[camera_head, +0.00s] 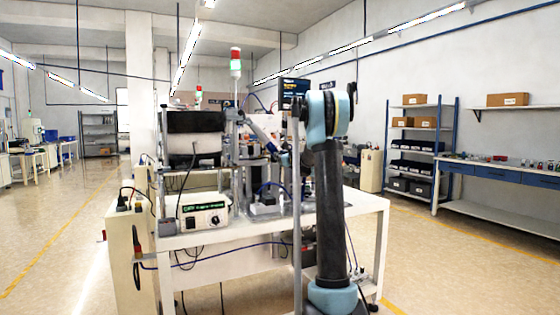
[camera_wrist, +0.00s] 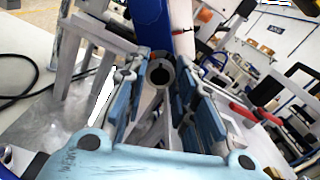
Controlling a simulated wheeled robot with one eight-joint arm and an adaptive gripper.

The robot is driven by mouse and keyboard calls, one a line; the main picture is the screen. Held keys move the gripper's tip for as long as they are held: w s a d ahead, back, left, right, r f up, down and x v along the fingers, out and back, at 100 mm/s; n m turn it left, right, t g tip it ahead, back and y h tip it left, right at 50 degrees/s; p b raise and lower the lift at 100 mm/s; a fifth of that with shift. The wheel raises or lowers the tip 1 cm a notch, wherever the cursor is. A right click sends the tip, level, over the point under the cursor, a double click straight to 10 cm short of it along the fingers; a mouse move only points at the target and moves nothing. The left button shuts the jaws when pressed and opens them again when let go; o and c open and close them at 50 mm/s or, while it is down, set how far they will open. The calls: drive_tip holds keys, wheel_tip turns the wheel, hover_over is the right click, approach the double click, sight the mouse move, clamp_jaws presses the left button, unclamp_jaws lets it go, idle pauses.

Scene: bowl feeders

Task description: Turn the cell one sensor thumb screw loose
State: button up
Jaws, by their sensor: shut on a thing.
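In the wrist view my gripper (camera_wrist: 160,80) has its two blue-grey fingers closed in from both sides on a small grey round part with a dark centre, which I take to be the sensor thumb screw (camera_wrist: 160,74). It sits between the fingertips, just below a blue upright (camera_wrist: 151,25). The fingers cover its sides, and I cannot see its thread or how far it is turned. In the head view my arm reaches over the cell table (camera_head: 345,200), and the screw is too small or hidden to make out there.
A controller box with a green display (camera_head: 203,213) stands on the front left of the table. A dark panel (camera_head: 195,122) and a red-topped signal tower (camera_head: 236,62) rise behind. In the wrist view, red handles (camera_wrist: 243,112) lie right of the fingers. Floor at left is clear.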

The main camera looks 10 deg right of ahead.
drive_tip(key=n, duration=1.1)
drive_tip(key=shift+s+a+f, duration=0.1)
drive_tip(key=shift+a, duration=0.05)
idle(0.3)
drive_tip(key=o, duration=1.1)
drive_tip(key=v, duration=1.1)
drive_tip(key=shift+s, duration=0.35)
